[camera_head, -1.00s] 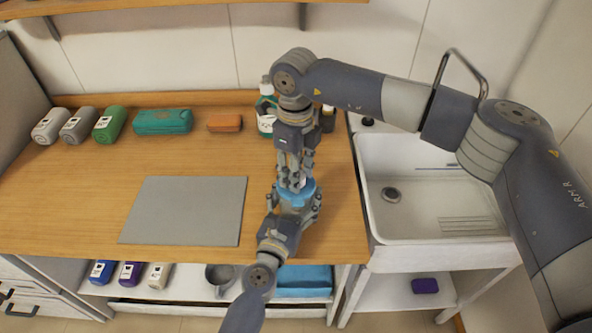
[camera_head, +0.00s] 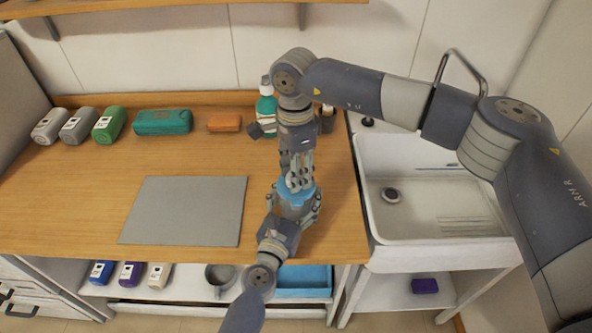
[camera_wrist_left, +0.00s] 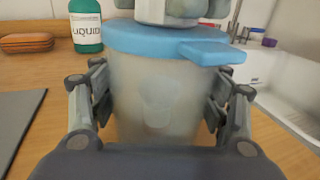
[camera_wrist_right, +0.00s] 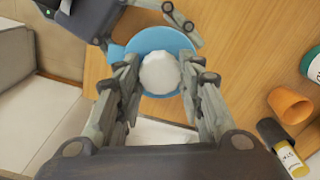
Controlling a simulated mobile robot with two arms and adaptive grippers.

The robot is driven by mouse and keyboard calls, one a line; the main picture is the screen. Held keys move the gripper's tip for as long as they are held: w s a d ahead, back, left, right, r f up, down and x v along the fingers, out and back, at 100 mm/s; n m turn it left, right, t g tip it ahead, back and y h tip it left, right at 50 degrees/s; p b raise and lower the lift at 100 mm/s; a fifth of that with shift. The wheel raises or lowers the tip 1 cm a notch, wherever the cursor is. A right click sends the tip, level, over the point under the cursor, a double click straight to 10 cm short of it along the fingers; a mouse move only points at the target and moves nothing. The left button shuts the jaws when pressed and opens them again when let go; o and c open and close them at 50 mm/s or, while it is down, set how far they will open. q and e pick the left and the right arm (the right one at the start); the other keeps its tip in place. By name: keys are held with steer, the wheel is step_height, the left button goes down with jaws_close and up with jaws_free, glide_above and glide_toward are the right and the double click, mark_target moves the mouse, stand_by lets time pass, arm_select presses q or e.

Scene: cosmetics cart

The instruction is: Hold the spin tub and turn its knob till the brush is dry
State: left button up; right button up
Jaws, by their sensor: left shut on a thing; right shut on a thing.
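The spin tub (camera_wrist_left: 155,100) stands on the wooden counter near the sink, a cloudy translucent tub with a blue lid (camera_wrist_left: 170,42). In the left wrist view a blurred pale shape shows through its wall. My left gripper (camera_head: 293,208) is shut around the tub's body from the front, one finger on each side. My right gripper (camera_head: 298,180) comes down from above and is shut on the white knob (camera_wrist_right: 160,74) at the middle of the lid. The right fingers stand on both sides of the knob. The brush itself cannot be made out clearly inside the tub.
A green liquid bottle (camera_wrist_left: 86,27) stands behind the tub. The white sink (camera_head: 430,190) lies right. A grey mat (camera_head: 185,210) lies left, with bare counter around it.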

steer(key=n, duration=0.5)
steer(key=shift+w, duration=0.1)
steer(key=shift+d, duration=0.1)
stand_by(0.3)
steer(key=o, duration=1.1)
step_height(320, 180, up, 12)
steer(key=shift+r, duration=0.1)
